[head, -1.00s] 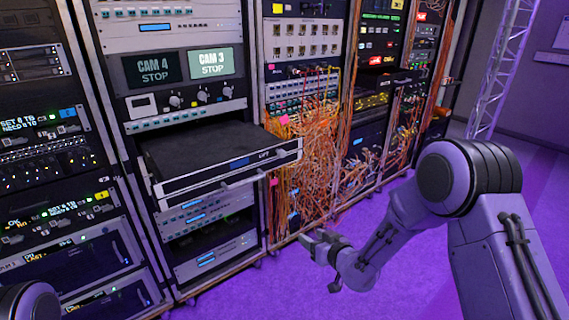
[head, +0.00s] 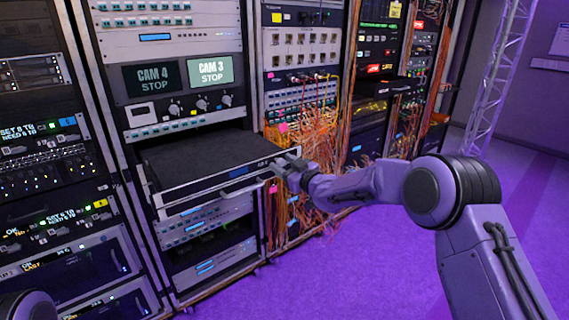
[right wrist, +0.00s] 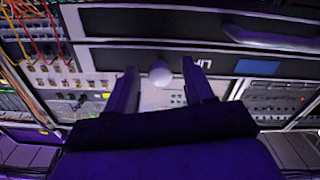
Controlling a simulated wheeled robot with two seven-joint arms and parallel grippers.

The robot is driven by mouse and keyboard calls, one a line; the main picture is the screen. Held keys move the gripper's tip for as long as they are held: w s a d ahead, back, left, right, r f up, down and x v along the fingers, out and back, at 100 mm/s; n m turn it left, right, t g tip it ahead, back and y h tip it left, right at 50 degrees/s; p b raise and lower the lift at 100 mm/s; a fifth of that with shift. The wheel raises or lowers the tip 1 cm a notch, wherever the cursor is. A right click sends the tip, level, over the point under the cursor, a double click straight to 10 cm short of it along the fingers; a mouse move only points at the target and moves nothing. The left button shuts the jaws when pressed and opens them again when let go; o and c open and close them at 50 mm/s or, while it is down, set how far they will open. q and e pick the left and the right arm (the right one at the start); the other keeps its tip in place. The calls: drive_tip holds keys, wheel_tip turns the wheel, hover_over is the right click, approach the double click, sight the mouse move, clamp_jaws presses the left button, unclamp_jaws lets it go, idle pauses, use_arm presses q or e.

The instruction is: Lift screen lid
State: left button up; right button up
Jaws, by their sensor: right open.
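The screen lid (head: 205,155) is the flat black top of a drawer pulled out of the middle rack in the head view. It lies flat and looks closed. The drawer's pale front has a silver handle and a label near its right end. My right gripper (head: 289,162) is at the right end of that front. In the right wrist view my right gripper (right wrist: 160,82) is open, with a round pale knob (right wrist: 160,73) showing between its fingers. The front panel (right wrist: 140,59) crosses above them, its label upside down and partly covered. I cannot tell whether they touch. My left gripper is out of view.
Two screens reading CAM 4 (head: 152,77) and CAM 3 (head: 210,72) sit above the drawer. The purple floor (head: 350,270) is clear in front.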

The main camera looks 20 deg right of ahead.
clamp_jaws()
